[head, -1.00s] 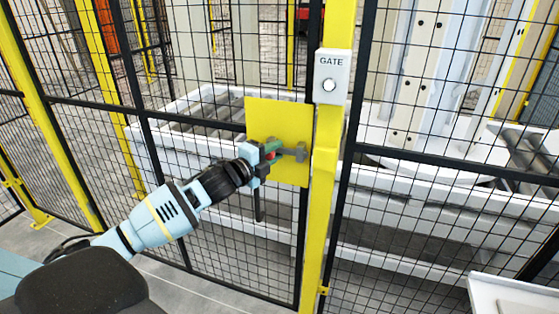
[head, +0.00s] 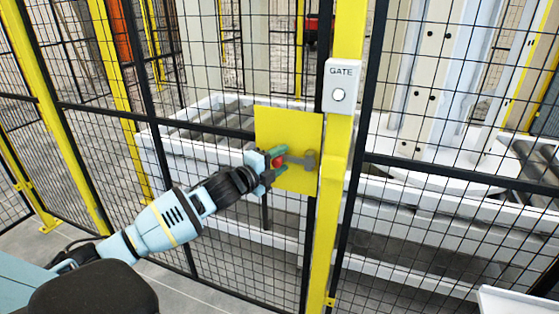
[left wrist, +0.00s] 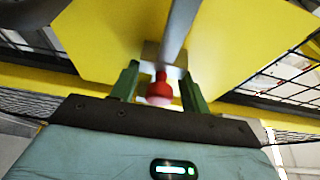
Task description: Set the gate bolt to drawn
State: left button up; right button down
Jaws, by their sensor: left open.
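The gate bolt is a grey bar (head: 298,161) on a yellow plate (head: 288,124), with a red knob (head: 278,161) at its left end and a grey block (head: 312,160) at the post side. My left gripper (head: 277,164) is open, its green fingers on either side of the red knob. In the left wrist view the red knob (left wrist: 159,88) sits between the two green fingers (left wrist: 160,86) with gaps to each side, and the grey bar (left wrist: 176,35) runs away from it. My right gripper is not in view.
A yellow post (head: 333,190) stands right of the plate and carries a white GATE box (head: 341,86) with a round button. Black mesh fence panels (head: 440,190) spread to both sides. White roller conveyors (head: 400,205) lie behind the mesh.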

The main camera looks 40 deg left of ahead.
aim_at(273, 164)
pick_arm(q)
jog(key=shift+s+a, duration=0.2)
jog(key=shift+s, duration=1.05)
jog(key=shift+s+a, duration=0.25)
jog(key=shift+s, duration=1)
jog(key=shift+s+a, duration=0.2)
jog(key=shift+s, duration=1.05)
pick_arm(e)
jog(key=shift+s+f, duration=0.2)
